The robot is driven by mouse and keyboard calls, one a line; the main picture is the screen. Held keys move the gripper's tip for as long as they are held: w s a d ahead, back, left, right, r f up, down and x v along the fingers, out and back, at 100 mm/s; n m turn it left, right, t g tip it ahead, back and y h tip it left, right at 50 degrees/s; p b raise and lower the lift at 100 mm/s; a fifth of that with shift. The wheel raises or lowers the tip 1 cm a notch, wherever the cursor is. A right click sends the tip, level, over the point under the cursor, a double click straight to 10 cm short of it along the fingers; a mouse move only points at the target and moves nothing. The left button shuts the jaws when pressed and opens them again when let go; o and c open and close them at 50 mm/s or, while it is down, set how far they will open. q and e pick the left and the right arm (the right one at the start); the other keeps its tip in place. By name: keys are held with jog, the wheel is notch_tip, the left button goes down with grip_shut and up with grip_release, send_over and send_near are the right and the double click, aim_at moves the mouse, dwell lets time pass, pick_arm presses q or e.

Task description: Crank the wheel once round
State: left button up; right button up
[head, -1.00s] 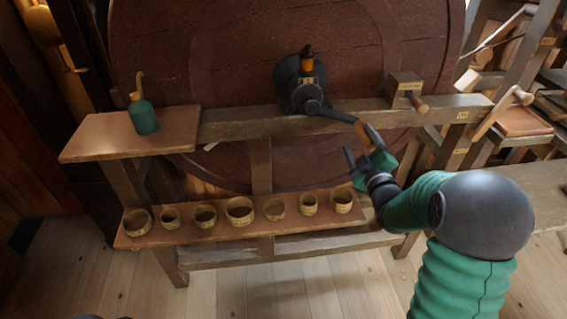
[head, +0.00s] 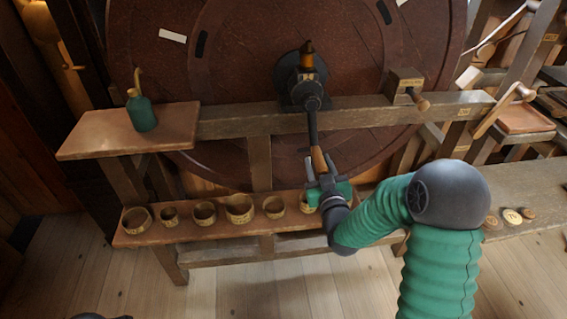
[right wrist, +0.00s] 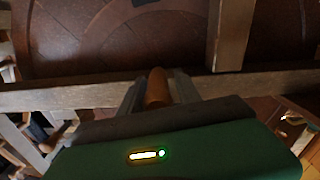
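The big dark red-brown wheel (head: 240,65) stands upright behind a wooden beam. Its black hub and crank sit in front of it, and the crank arm (head: 312,125) hangs almost straight down. The crank's wooden handle (head: 319,160) is at the lower end of that arm. My right gripper (head: 322,172) has its fingers around the handle. In the right wrist view, the handle (right wrist: 157,88) lies between the two fingers (right wrist: 158,92), close against them. My left gripper is not in view.
A green bottle (head: 141,112) stands on a small wooden shelf (head: 90,143) at left. Several small ring-shaped wooden cups (head: 240,209) line a lower shelf close to my right gripper. A block with a wooden peg handle (head: 405,84) sits on the beam right of the crank.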

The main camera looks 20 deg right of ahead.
jog(key=w+a+r+m, duration=0.2)
jog(key=a+m, duration=0.6)
jog(key=a, duration=0.1)
jog(key=shift+a+r, duration=0.2)
jog(key=shift+r, duration=0.1)
jog(key=shift+w, duration=0.15)
dwell(0.4)
